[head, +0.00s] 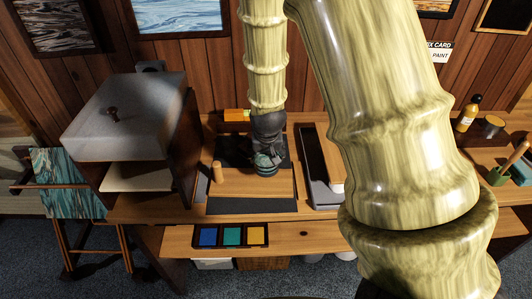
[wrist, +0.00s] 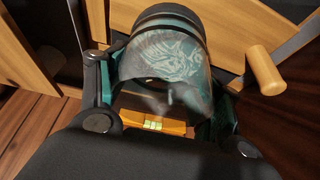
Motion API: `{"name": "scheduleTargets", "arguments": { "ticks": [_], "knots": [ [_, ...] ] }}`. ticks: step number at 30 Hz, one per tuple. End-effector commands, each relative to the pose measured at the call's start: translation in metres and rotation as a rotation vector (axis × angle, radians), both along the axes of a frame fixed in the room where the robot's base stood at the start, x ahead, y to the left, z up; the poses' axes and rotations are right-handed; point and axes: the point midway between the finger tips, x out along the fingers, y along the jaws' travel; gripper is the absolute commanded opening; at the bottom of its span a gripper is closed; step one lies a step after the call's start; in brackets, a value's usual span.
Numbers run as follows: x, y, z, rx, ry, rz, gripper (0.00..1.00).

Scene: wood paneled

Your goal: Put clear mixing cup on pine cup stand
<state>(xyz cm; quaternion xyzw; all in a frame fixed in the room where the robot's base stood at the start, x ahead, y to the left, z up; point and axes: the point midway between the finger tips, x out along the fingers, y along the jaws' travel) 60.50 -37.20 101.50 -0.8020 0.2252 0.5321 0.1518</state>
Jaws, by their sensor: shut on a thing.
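My gripper (head: 267,160) is over the middle of the workbench, its fingers pointing down. It is shut on the clear mixing cup, a see-through cup with a teal tint (wrist: 165,65), which sits between the two fingers in the wrist view. In the head view the cup is mostly hidden by the gripper, and I cannot tell whether it touches the surface below. A short pale wooden peg (head: 217,172) stands left of the gripper; it also shows in the wrist view (wrist: 265,70). I cannot tell for sure which wooden piece is the pine cup stand.
A grey-topped box (head: 125,120) stands at the left of the bench. An orange block (head: 237,115) lies at the back. A grey tray (head: 316,175) is to the right. Blue, green and yellow pans (head: 231,236) sit at the front. A bottle (head: 467,113) stands far right.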

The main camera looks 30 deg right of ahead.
Motion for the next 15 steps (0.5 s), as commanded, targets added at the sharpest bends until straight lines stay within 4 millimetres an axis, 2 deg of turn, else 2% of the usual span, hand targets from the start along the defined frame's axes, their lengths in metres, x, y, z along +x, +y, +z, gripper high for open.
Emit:
{"name": "scheduleTargets", "arguments": {
  "ticks": [15],
  "knots": [
    [0.0002, 0.0, -0.0057, 0.0, 0.0, 0.0, 0.29]
  ]
}}
